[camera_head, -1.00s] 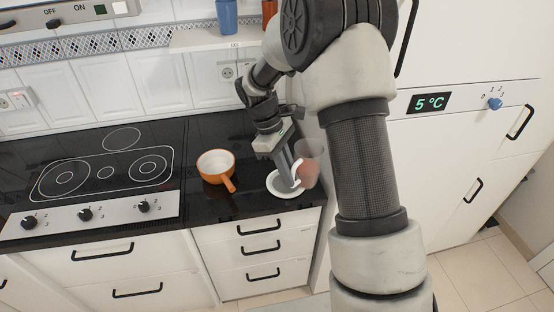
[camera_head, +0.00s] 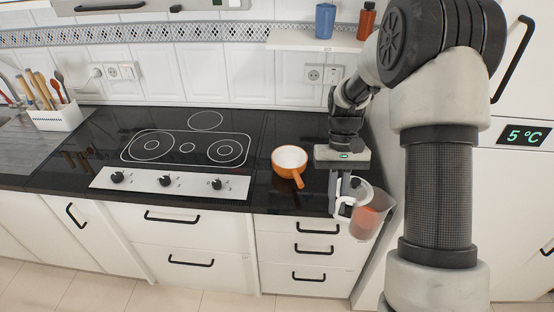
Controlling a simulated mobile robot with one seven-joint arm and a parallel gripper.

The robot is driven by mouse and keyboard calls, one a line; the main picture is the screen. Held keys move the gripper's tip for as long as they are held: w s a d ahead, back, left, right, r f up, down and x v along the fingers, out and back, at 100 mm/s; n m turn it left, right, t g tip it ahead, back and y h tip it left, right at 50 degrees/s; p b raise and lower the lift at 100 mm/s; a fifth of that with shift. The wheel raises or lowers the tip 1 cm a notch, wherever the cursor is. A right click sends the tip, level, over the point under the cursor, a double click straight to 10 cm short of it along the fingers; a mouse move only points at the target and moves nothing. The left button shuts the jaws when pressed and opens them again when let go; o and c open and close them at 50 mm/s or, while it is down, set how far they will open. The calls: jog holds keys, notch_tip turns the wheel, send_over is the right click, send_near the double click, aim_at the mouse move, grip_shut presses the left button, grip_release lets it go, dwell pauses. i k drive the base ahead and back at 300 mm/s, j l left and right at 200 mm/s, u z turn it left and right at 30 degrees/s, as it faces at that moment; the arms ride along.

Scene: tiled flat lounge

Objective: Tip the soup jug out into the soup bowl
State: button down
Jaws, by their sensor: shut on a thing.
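The soup jug (camera_head: 368,219) is clear, with orange-red soup inside and a white handle (camera_head: 345,208). My gripper (camera_head: 343,196) is shut on the handle, fingers pointing down. The jug hangs to the right of the fingers, over the counter's front right corner, and leans in the picture; I cannot tell its true tilt. A white round dish, likely the soup bowl (camera_head: 361,185), sits on the black counter just behind the jug. My fingers and the jug hide much of it. No soup is seen flowing.
An orange pan (camera_head: 289,162) with its handle toward the front stands left of my gripper. The black hob (camera_head: 187,148) lies further left. A shelf (camera_head: 315,42) with a blue cup (camera_head: 325,20) and an orange-red bottle (camera_head: 366,22) hangs above. A tall white cabinet is at right.

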aim_at(289, 161)
jog(key=k+j+u, duration=0.3)
jog(key=j, duration=0.2)
jog(key=j+u, duration=0.65)
jog(key=j, duration=0.35)
jog(key=k, duration=0.05)
